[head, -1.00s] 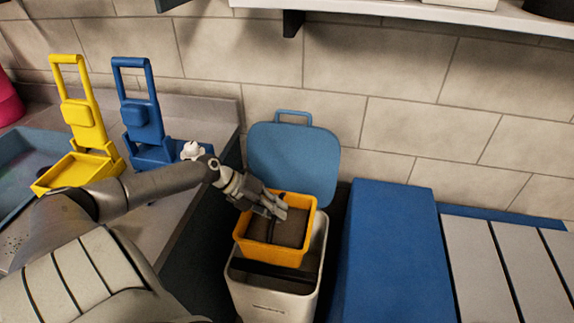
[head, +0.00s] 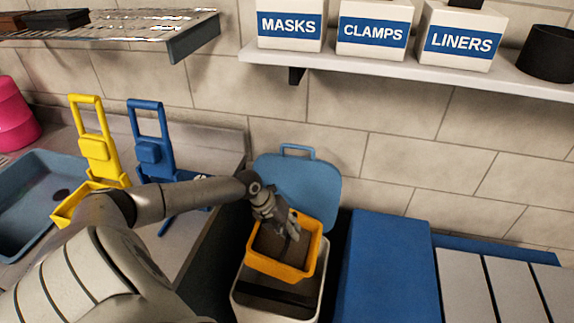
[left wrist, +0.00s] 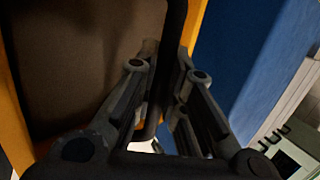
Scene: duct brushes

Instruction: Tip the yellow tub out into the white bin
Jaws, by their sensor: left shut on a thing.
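The yellow tub (head: 276,267), orange-yellow with dark brown contents, is over the mouth of the white bin (head: 262,309), slightly tilted. My left gripper (head: 291,232) reaches into the top of the tub from the left. In the left wrist view its fingers (left wrist: 163,62) are shut on a dark bar that runs across the tub, and the tub's orange wall (left wrist: 12,115) shows beside the brown contents. The bin's blue lid (head: 297,181) stands open behind. The tub hides part of the bin's inside. My right gripper is not in view.
A blue box (head: 386,265) stands close to the right of the bin. On the left, a counter holds a yellow dustpan set (head: 98,150), a blue one (head: 153,150) and a blue basin (head: 35,190). A shelf (head: 400,62) with labelled boxes hangs above.

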